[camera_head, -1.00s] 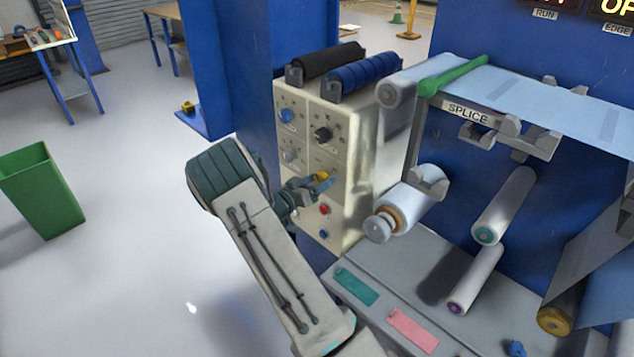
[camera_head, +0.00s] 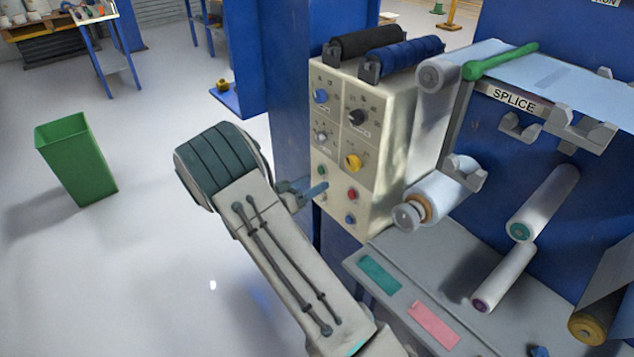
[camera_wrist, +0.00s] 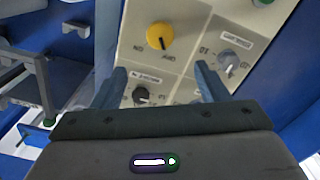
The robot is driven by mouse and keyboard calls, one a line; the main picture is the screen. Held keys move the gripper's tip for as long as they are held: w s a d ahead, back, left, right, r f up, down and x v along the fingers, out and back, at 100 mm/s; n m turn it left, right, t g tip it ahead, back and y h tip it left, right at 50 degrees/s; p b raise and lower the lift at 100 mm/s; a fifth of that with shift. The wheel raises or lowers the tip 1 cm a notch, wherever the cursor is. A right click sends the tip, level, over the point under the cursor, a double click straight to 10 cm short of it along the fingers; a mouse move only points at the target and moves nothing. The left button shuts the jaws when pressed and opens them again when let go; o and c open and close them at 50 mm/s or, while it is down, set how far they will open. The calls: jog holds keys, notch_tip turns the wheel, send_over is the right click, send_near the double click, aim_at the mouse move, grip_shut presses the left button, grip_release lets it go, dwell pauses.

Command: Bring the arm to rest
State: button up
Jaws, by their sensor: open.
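My gripper (camera_head: 308,190) is beside the left side of the cream control panel (camera_head: 335,218) in the head view, partly hidden behind my wrist. In the wrist view my gripper (camera_wrist: 163,82) has its two blue fingers spread wide with nothing between them. The yellow knob (camera_head: 353,162) is on the panel, clear of the fingers, and also shows in the wrist view (camera_wrist: 160,36) beyond the fingertips. My arm is bent, with its forearm rising from the lower middle.
Dark knobs, a blue knob (camera_head: 321,96) and coloured buttons (camera_head: 352,194) cover the panel. A white film roller (camera_head: 440,195) stands to its right. A grey ledge (camera_head: 440,262) lies below. A green bin (camera_head: 80,160) stands on open floor at left.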

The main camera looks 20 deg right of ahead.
dwell(0.4)
jog(key=w+r+n+t+y, duration=0.1)
jog(key=w+r+t+y, duration=0.2)
jog(key=w+y, duration=0.15)
jog(key=s+a+r+n+t+y, duration=0.2)
jog(key=s+a+r+n+y, duration=0.25)
jog(key=a+r+y, duration=0.6)
jog(key=s+d+n+g+y, duration=0.1)
jog(key=s+g, duration=0.3)
jog(key=s, duration=1)
jog(key=s+d+n+g+y, duration=0.1)
jog(key=s+d+g, duration=0.3)
jog(key=s, duration=1.1)
jog(key=shift+s+f+n, duration=0.2)
jog(key=shift+f+n, duration=0.25)
jog(key=shift+n, duration=0.4)
